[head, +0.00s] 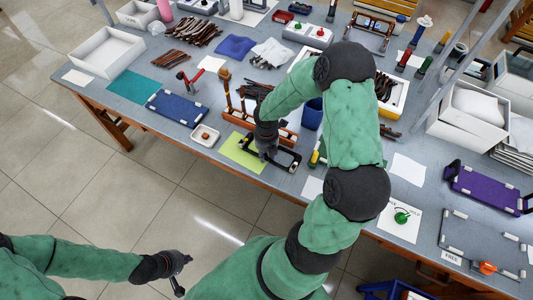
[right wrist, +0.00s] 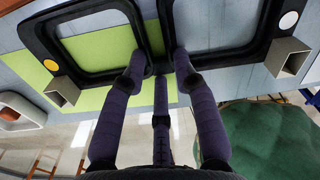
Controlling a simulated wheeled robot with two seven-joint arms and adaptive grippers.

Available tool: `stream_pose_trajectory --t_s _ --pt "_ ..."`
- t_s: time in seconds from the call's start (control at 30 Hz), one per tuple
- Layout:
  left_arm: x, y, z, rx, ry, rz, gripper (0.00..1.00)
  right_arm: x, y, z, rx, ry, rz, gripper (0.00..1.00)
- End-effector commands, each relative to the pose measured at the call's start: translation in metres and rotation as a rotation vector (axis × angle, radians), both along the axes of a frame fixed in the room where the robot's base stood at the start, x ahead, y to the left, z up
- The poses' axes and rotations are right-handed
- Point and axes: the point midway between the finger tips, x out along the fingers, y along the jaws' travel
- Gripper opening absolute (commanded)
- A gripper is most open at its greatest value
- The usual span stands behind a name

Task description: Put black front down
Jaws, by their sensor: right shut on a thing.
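The black front (head: 294,158) is a dark eyeglass frame front with two lens openings. My right gripper (head: 264,154) is over its middle. In the right wrist view my right gripper (right wrist: 160,62) has its fingers closed around the bridge between the two openings. The front's left part is over the lime-green mat (head: 236,151) and its right part over bare grey table; I cannot tell whether it touches them. A yellow dot and a white dot mark its two ends, each near a grey square bracket. My left gripper (head: 182,273) is open and empty, off the table over the floor.
A small white dish (head: 205,136) and a blue tray (head: 177,108) are left of the mat. An orange-brown rack (head: 262,124) stands right behind the front. A dark blue cup (head: 312,113) and a yellow-green-handled tool (head: 315,158) are to the right.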

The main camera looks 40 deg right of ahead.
Motion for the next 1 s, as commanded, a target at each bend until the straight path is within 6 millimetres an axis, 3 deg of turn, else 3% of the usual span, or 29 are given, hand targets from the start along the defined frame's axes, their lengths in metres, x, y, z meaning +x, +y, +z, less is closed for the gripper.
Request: stream_pose_trajectory --t_s 0.03,0.07,0.1,0.13,0.57,1.0 --pt "0.0 0.0 -0.001 0.0 0.0 0.0 0.0 0.0 0.0 -0.002 0.001 0.001 0.0 0.0" --pt "0.0 0.0 -0.001 0.0 0.0 0.0 0.0 0.0 0.0 -0.002 0.001 0.001 0.0 0.38" --pt "0.0 0.0 -0.001 0.0 0.0 0.0 0.0 0.0 0.0 -0.002 0.001 0.001 0.0 0.49" --pt "0.0 0.0 -0.001 0.0 0.0 0.0 0.0 0.0 0.0 -0.001 0.001 0.001 0.0 0.54" --pt "0.0 0.0 0.003 0.0 0.0 0.0 0.0 0.0 0.0 0.006 -0.001 -0.001 0.0 0.54" --pt "0.0 0.0 0.038 0.0 0.0 0.0 0.0 0.001 0.0 0.088 -0.001 -0.002 -0.001 0.54"
